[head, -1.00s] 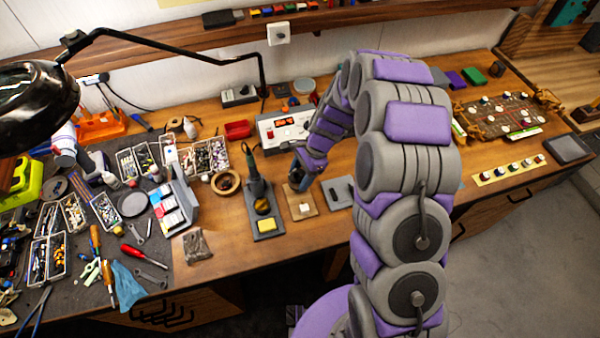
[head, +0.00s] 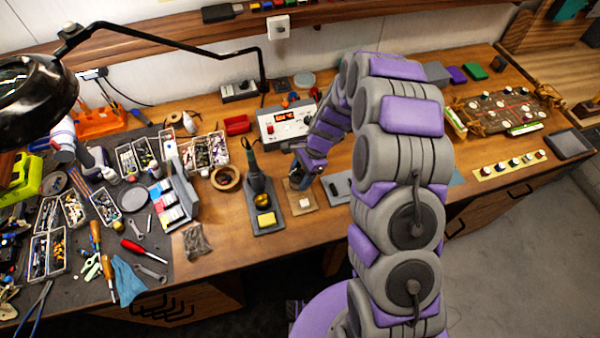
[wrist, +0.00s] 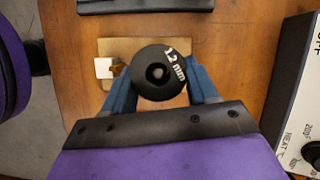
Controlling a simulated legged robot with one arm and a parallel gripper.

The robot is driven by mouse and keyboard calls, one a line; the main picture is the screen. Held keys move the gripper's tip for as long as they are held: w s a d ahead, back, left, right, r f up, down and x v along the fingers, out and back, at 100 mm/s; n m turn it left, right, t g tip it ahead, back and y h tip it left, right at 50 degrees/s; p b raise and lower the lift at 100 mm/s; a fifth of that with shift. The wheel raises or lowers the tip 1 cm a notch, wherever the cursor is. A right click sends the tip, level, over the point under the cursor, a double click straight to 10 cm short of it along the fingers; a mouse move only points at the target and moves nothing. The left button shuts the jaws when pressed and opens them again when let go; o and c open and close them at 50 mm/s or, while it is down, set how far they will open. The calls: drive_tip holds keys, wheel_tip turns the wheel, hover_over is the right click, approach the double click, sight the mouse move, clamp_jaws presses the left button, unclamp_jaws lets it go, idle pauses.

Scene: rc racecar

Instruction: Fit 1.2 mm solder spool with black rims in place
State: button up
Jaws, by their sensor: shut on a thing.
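The 1.2 mm solder spool (wrist: 158,73) shows its black rim face, with a centre hole and white "1.2 mm" lettering, in the wrist view. My gripper (wrist: 160,88) is shut on it, one blue finger on each side. Below it is a wooden base (wrist: 125,47) with a small white block (wrist: 104,67) at one side; the base also shows in the head view (head: 300,209). I cannot tell whether the spool touches the base. In the head view my gripper (head: 299,180) is over the rear part of the base and largely hides the spool.
A soldering iron stand with a yellow sponge (head: 266,220) is just left of the base. A dark grey plate (head: 338,189) lies to the right. The soldering station (head: 285,122) stands behind.

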drive_tip(key=shift+f, duration=1.1)
drive_tip(key=o, duration=1.5)
drive_tip(key=shift+o, duration=0.2)
drive_tip(key=p+v, duration=0.4)
drive_tip(key=v, duration=0.4)
drive_tip(key=shift+a+r, duration=0.2)
drive_tip(key=shift+r, duration=0.35)
drive_tip(key=shift+s+r, duration=0.1)
idle(0.4)
